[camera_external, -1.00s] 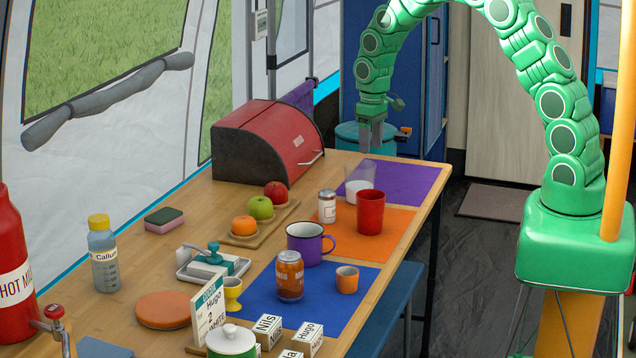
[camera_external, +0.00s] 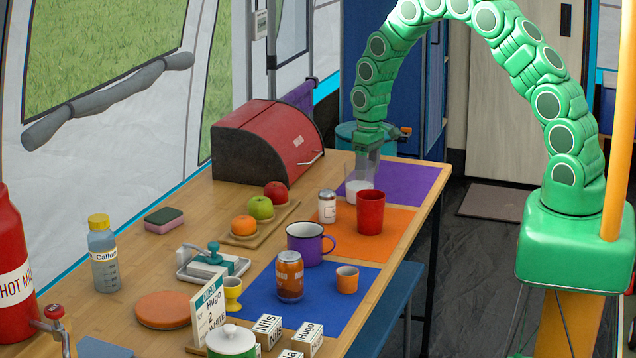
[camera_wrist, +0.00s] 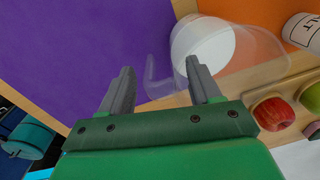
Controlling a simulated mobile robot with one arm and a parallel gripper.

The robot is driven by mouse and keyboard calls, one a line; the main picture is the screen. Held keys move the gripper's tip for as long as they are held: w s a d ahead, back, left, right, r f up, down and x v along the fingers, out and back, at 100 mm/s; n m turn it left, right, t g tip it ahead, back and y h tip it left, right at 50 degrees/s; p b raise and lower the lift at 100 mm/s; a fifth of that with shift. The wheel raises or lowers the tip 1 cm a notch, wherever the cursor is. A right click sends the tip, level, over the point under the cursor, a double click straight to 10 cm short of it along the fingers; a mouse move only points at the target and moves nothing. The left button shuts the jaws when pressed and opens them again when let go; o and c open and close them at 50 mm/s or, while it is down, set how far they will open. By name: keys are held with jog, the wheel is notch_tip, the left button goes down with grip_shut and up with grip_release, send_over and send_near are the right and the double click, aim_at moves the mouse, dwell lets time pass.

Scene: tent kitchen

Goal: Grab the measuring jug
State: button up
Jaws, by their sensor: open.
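The measuring jug (camera_external: 355,187) is clear, with white contents in its lower part. It stands upright at the left edge of the purple mat (camera_external: 405,184), behind the red cup. My gripper (camera_external: 367,168) is at the jug's upper part in the external view, pointing down. In the wrist view my gripper (camera_wrist: 160,85) is open, its two fingers apart. The jug (camera_wrist: 215,55) lies just beyond the fingertips, toward the right finger, and its clear handle (camera_wrist: 158,78) shows between the fingers. I cannot tell whether a finger touches it.
A red cup (camera_external: 370,212) and a salt shaker (camera_external: 327,206) stand close in front of the jug on the orange mat (camera_external: 395,236). Fruit (camera_external: 260,208) lies on a board to the left. A red bread bin (camera_external: 268,142) stands behind. The purple mat's right side is clear.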

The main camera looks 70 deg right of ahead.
jog(key=shift+f, duration=0.4)
jog(key=shift+c, duration=0.3)
grip_shut()
jog(key=shift+r, duration=0.2)
